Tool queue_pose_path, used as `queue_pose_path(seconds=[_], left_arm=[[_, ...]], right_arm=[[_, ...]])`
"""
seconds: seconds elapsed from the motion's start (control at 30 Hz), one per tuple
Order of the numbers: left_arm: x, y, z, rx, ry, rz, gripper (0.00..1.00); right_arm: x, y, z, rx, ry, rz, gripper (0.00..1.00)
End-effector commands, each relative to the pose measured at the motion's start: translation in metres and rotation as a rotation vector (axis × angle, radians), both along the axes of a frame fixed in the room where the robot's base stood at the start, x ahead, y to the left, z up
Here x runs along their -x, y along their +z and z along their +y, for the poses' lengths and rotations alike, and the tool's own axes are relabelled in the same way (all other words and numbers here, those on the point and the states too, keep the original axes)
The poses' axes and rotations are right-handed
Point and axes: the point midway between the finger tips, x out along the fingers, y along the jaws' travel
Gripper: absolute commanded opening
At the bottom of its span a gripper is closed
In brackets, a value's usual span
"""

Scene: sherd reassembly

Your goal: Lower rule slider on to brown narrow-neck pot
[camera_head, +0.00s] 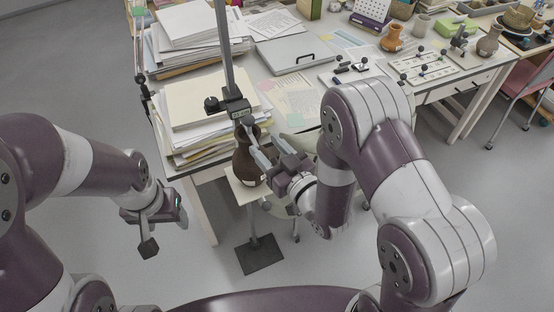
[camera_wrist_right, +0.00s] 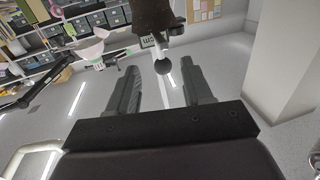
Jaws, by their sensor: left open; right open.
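The brown narrow-neck pot (camera_head: 244,163) stands upright on a small pale plate (camera_head: 236,188). The upright grey rule (camera_head: 225,45) rises behind it. The dark rule slider (camera_head: 236,107), with a side knob and a small display, sits on the rule just above the pot's neck. My right gripper (camera_head: 252,140) is open in front of the neck, close below the slider, and hides part of the pot. Contact cannot be told. My left gripper (camera_head: 150,230) is open and empty at lower left.
Paper stacks (camera_head: 196,100) lie on the desk behind and left of the pot. A grey folder (camera_head: 284,54) and loose sheets lie farther back. The pot's stand has a dark square base (camera_head: 260,253) on the floor. The floor between my arms is mostly clear.

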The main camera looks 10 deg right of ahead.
Motion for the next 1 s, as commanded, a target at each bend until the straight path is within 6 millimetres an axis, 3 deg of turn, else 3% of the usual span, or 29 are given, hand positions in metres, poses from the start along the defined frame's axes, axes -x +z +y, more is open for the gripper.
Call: queue_pose_path(seconds=[0.2,0.53,0.57,0.67,0.77,0.83,0.9,1.0], left_arm=[[0.0,-0.01,0.0,0.0,0.0,0.0,0.63],[0.0,-0.01,0.0,0.0,0.0,0.0,0.63],[0.0,-0.01,0.0,0.0,0.0,0.0,0.63],[0.0,-0.015,0.0,0.0,0.0,0.0,0.63],[0.0,-0.026,0.0,0.0,0.0,0.0,0.63],[0.0,-0.035,0.0,0.0,0.0,0.0,0.63],[0.0,-0.039,0.0,0.0,0.0,0.0,0.63],[0.0,-0.04,0.0,0.0,0.0,0.0,0.63]], right_arm=[[0.034,-0.001,-0.02,0.0,-0.002,0.001,0.5],[0.041,0.0,-0.023,0.001,0.001,0.0,0.5],[0.041,0.0,-0.022,0.001,0.002,0.0,0.54],[0.05,-0.001,0.002,-0.002,0.076,-0.012,0.54],[0.071,0.012,0.061,-0.007,0.206,-0.079,0.54],[0.077,0.024,0.089,-0.02,0.168,-0.105,0.54],[0.077,0.034,0.094,-0.056,0.055,-0.087,0.54],[0.069,0.039,0.072,-0.117,-0.147,-0.029,0.54]])
